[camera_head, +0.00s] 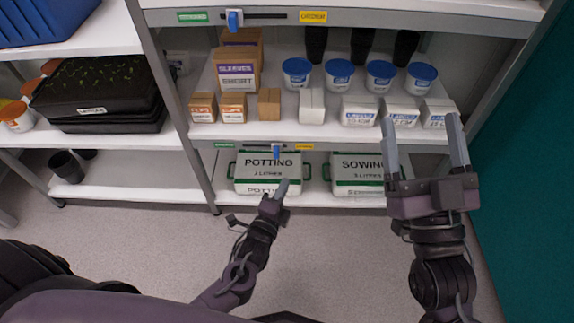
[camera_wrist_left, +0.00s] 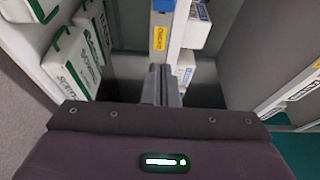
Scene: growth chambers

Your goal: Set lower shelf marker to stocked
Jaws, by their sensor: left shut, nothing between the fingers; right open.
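The lower shelf marker (camera_head: 277,152) is a small blue tab on the lower shelf's front edge. It sits between a green label (camera_head: 224,145) on the left and a yellow label (camera_head: 303,147) on the right, nearer the yellow one. In the left wrist view the blue marker (camera_wrist_left: 163,5) is at the top edge, with the yellow label (camera_wrist_left: 159,38) below it. My left gripper (camera_head: 283,185) is shut and empty, just below the marker in the head view; contact is not visible. My right gripper (camera_head: 422,120) is open and empty at the right, before the shelves.
The upper shelf edge has its own blue marker (camera_head: 234,19) near its green label (camera_head: 192,17). A potting bag (camera_head: 268,171) and a sowing bag (camera_head: 358,172) stand on the bottom shelf behind my left gripper. Cartons and blue-lidded tubs fill the shelf above.

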